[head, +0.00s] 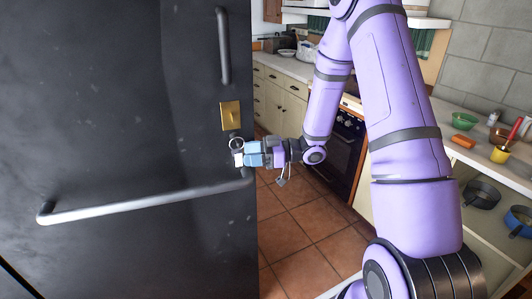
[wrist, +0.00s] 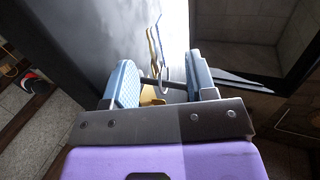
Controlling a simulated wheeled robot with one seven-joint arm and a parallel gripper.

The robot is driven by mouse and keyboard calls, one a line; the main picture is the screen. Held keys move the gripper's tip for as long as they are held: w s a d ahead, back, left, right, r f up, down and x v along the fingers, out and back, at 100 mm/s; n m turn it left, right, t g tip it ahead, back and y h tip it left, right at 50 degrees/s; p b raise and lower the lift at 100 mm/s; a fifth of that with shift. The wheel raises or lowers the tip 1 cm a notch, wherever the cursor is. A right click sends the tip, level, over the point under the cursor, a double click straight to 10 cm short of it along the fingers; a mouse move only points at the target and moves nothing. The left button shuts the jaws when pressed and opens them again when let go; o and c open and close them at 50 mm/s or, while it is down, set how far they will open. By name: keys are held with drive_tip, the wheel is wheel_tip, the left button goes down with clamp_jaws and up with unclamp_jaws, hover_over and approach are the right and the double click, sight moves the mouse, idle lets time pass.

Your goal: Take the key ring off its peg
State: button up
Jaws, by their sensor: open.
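My gripper (head: 246,159) is at the dark door, just below a brass plate (head: 231,115). In the wrist view its two blue-padded fingers (wrist: 160,82) are apart. A thin metal ring (wrist: 162,76), seen nearly edge-on, stands between them, with a dark rod that looks like the peg (wrist: 148,81) beside it. Neither finger is clearly closed on the ring. In the head view the ring (head: 236,143) shows just above the fingertips. Yellow brass-coloured pieces (wrist: 150,96) lie behind the ring in the wrist view; I cannot tell whether they are keys. The fingers partly hide the peg.
A long bar handle (head: 145,201) crosses the door just below my gripper, and a vertical handle (head: 223,45) is above. To the right are a tiled floor (head: 300,225), an oven (head: 343,145), and a counter with bowls and a yellow mug (head: 499,154).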

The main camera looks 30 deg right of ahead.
sight(243, 152)
drive_tip(key=shift+x, duration=1.9)
clamp_jaws()
drive_tip(key=c, duration=0.8)
unclamp_jaws()
clamp_jaws()
drive_tip(key=shift+r, duration=0.2)
drive_tip(key=shift+s+r, duration=0.2)
drive_tip(key=shift+r, duration=0.2)
